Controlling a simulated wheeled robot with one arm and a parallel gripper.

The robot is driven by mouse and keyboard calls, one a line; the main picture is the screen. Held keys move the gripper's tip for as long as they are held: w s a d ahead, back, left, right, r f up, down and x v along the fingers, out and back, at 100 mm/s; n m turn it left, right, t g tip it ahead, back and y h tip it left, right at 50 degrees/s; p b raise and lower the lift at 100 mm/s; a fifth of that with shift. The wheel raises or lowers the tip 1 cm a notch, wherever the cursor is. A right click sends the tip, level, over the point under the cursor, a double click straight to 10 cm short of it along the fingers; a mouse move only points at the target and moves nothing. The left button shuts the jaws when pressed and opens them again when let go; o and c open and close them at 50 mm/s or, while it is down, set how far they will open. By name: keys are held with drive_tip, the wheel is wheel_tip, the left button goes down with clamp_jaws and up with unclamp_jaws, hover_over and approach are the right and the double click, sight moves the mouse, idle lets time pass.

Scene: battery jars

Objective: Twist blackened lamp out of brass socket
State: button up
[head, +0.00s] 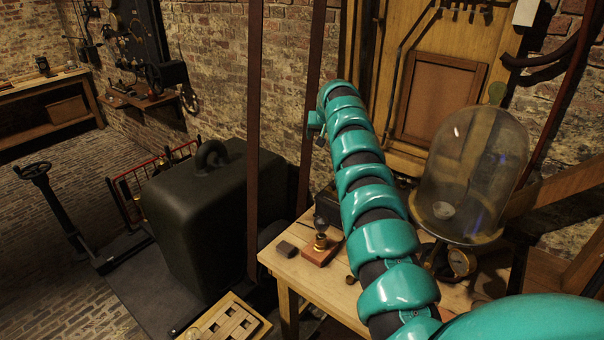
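A small dark lamp (321,225) stands upright on the wooden bench at the middle. Below it is a brass socket (321,242) on a reddish-brown wooden block (321,251). The lamp appears seated in the socket, but it is too small to see the joint. My teal arm rises from the lower right, passes just right of the lamp, and bends away near the top middle.
A glass dome (477,170) on a base with a brass gauge (461,262) stands right of my arm. A slotted wooden tray (250,311) sits lower left. A large dark weight (205,215) stands beyond it.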

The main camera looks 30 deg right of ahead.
drive_tip(key=s+a+f+g+y, duration=0.2)
drive_tip(key=s+a+f+g, duration=0.2)
drive_tip(key=s+f, duration=0.15)
drive_tip(key=g+y, duration=0.1)
drive_tip(key=g, duration=0.2)
hover_over(321, 218)
wheel_tip(321, 218, down, 4)
drive_tip(key=f+b, duration=0.2)
drive_tip(key=b, duration=0.1)
drive_tip(key=f+b, duration=0.6)
drive_tip(key=shift+d+f, duration=0.2)
drive_tip(key=shift+d, duration=0.1)
drive_tip(key=shift+a+p, duration=0.1)
drive_tip(key=shift+p, duration=0.6)
wheel_tip(321, 218, down, 6)
drive_tip(key=shift+a+f+p, duration=0.1)
drive_tip(key=shift+f+p, duration=0.1)
drive_tip(key=shift+p, duration=0.25)
drive_tip(key=shift+f, duration=0.6)
